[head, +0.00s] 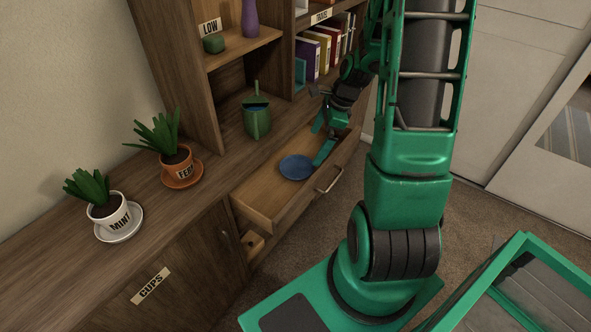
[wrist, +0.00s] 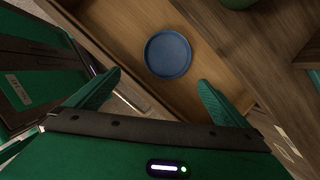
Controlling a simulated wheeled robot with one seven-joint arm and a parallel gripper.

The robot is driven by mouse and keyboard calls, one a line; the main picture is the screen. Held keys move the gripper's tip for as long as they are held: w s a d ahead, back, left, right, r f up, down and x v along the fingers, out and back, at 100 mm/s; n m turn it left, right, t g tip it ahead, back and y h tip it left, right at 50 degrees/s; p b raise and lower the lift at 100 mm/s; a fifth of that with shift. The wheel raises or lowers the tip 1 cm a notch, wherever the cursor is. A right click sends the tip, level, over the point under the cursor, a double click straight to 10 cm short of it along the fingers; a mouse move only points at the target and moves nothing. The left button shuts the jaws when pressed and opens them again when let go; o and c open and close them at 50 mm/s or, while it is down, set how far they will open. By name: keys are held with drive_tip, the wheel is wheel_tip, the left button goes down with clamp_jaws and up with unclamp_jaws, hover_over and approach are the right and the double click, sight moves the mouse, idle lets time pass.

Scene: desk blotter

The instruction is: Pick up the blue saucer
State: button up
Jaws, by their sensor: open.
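The blue saucer (head: 296,167) lies flat inside an open wooden drawer (head: 254,204). In the wrist view the saucer (wrist: 168,54) sits on the drawer floor, ahead of my fingertips and between their lines. My gripper (head: 322,138) is over the drawer's far right part, just beside the saucer in the head view. In the wrist view my gripper (wrist: 160,80) is open, with its two green fingers wide apart and nothing between them. The saucer is fully visible in the wrist view.
The drawer's front with its handle (head: 329,180) faces my base. Shelves with books (head: 318,50) rise behind.

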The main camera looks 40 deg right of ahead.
wheel_tip(320, 180, down, 3)
drive_tip(key=w+m, duration=0.2)
drive_tip(key=m, duration=0.1)
approach(296, 169)
drive_tip(key=shift+s+d+f, duration=0.1)
drive_tip(key=shift+d+f, duration=0.15)
drive_tip(key=shift+f, duration=0.5)
drive_tip(key=x, duration=0.3)
drive_tip(key=shift+w+a+f, duration=0.25)
drive_tip(key=shift+a, duration=0.2)
drive_tip(key=shift+w+a+f, duration=0.15)
drive_tip(key=shift+w+f, duration=0.05)
drive_tip(key=shift+f, duration=0.5)
drive_tip(key=c, duration=0.9)
